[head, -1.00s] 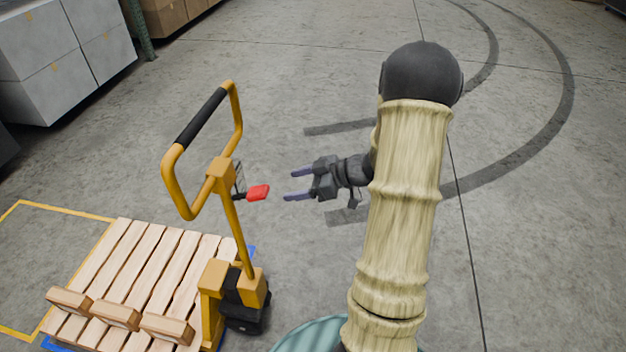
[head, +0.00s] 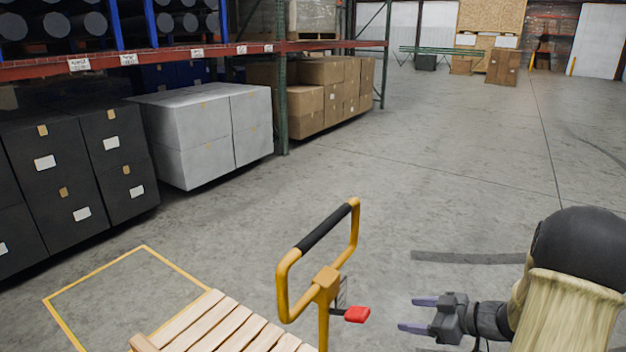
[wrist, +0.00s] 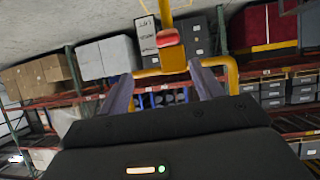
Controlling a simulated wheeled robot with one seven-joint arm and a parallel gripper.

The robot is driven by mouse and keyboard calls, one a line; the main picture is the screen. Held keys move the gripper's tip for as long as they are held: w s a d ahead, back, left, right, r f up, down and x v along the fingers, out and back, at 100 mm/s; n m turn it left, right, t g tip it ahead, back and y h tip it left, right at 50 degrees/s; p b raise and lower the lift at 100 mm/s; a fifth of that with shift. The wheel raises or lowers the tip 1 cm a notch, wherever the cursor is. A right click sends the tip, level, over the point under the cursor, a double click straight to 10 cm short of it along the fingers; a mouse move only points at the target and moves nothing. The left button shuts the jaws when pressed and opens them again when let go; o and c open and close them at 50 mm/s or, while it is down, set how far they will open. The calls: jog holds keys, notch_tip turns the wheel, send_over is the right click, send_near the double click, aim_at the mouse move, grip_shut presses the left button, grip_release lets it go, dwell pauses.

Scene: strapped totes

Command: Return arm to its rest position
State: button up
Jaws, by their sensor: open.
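My gripper (head: 420,314) is open and empty in the head view, low and right of centre. Its two purple-grey fingers point left toward the pallet jack's handle (head: 350,232), with a gap between them and the red lever (head: 357,314). My arm bends at a dark joint at the lower right. The wrist view is tilted; between the spread fingers (wrist: 165,90) the red lever (wrist: 168,37) and the yellow handle show beyond the fingertips, apart from them.
A wooden pallet (head: 222,325) lies left of the jack. A yellow floor outline (head: 95,270) is beside it. Black boxes (head: 75,170), grey boxes (head: 205,130) and cartons (head: 325,95) stand under the rack at left.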

jog(key=w+a+r+m+t+h+p, duration=0.1)
jog(key=w+a+r+m+t+h, duration=0.2)
jog(key=h, duration=0.4)
jog(key=s+a+m+g+h+p, duration=0.1)
jog(key=s+a+m+g, duration=0.2)
jog(key=s, duration=0.5)
jog(key=s+a+m+g+h+p, duration=0.1)
jog(key=s+a+m+g, duration=0.3)
jog(key=s, duration=0.4)
jog(key=a+g, duration=0.1)
jog(key=a, duration=0.1)
jog(key=shift+s+a+g, duration=0.3)
jog(key=shift+a+g, duration=0.1)
